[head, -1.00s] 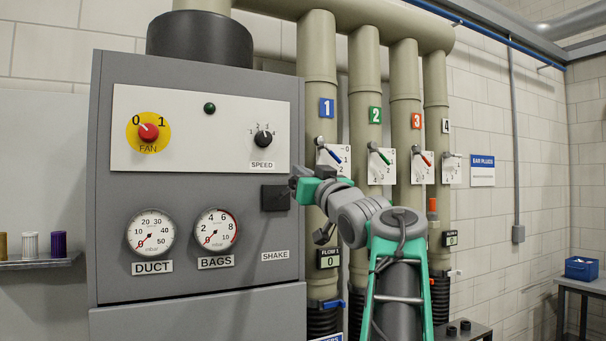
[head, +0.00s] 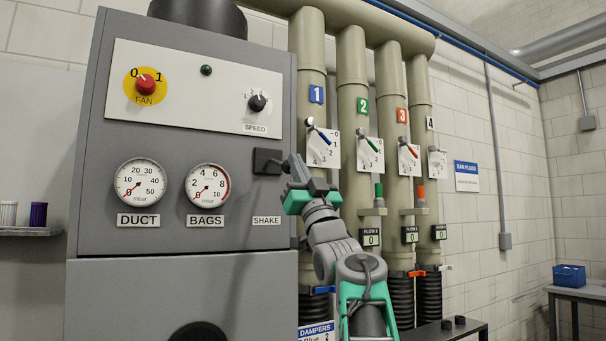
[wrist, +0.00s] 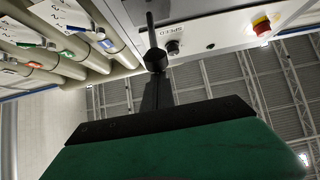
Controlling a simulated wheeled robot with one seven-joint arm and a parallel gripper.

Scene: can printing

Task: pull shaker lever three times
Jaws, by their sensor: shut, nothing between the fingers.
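The shaker lever shows in the wrist view as a dark rod with a black knob (wrist: 155,60), standing out from the grey cabinet. In the head view its black mounting plate (head: 264,161) sits above the SHAKE label, and a short dark part of the lever reaches right toward my gripper. My gripper (head: 296,172) is shut, just right of the plate. In the wrist view its dark fingers (wrist: 162,92) end at or very near the knob. Nothing shows held between them. Whether they touch the knob I cannot tell, and my gripper hides part of the lever in the head view.
The grey cabinet (head: 180,245) carries a red fan knob (head: 146,84) at 0, a speed knob (head: 257,102) and two gauges reading zero. Right of it stand several pipes with damper levers, close behind my arm. A low dark bench (head: 445,332) stands at lower right.

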